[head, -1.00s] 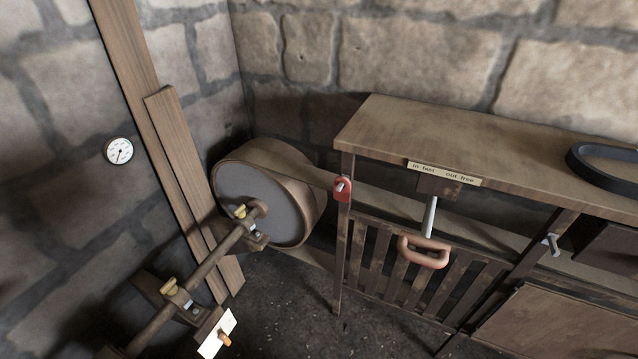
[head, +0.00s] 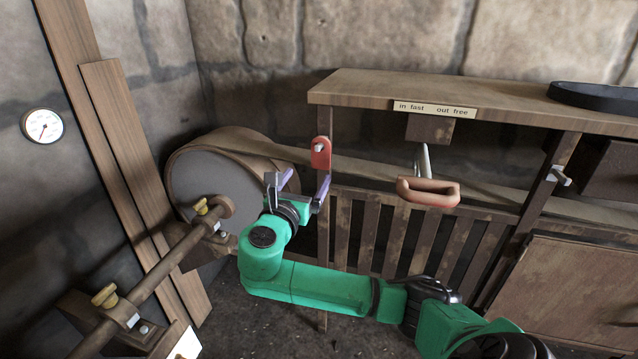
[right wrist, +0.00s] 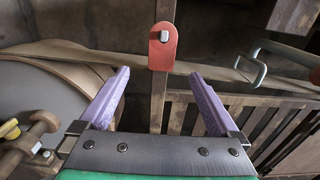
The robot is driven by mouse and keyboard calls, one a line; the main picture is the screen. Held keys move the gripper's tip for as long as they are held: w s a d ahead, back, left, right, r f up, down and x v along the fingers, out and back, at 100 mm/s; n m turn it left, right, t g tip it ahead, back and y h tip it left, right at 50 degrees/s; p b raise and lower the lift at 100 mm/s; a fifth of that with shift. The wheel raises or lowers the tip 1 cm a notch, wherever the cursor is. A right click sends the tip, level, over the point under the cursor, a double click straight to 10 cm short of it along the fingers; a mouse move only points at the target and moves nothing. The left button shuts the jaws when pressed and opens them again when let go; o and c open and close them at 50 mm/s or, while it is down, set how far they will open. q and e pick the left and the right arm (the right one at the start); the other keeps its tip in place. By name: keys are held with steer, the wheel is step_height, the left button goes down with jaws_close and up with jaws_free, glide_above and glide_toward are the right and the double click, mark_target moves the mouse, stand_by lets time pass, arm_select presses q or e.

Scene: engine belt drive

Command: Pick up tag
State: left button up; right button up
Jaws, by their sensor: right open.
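The red tag (head: 320,156) hangs on a peg on the front left post of the wooden bench. In the right wrist view the tag (right wrist: 162,50) is upright, a little beyond the fingertips and about midway between them. Its upper part has a slot with a pale peg through it. My right gripper (head: 304,181) is open and empty, just below and left of the tag in the head view. Its purple fingers also show in the right wrist view (right wrist: 162,76), apart from each other. I see no contact with the tag. My left gripper is not in view.
A large belt wheel (head: 205,180) with a shaft stands left of the post. The belt (head: 375,170) runs behind the post. A lever with a copper handle (head: 428,192) hangs right of the tag, under a label (head: 436,109). A slatted guard (head: 405,235) is below.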

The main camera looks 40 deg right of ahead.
mark_target(322, 153)
steer(key=x, duration=1.4)
steer(key=shift+d+r, duration=0.3)
steer(key=shift+r, duration=0.05)
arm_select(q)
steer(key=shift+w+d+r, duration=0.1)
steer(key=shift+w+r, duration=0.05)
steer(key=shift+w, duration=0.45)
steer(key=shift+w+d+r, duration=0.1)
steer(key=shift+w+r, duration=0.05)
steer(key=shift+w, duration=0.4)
arm_select(e)
steer(key=shift+a, duration=0.1)
steer(key=c, duration=1.4)
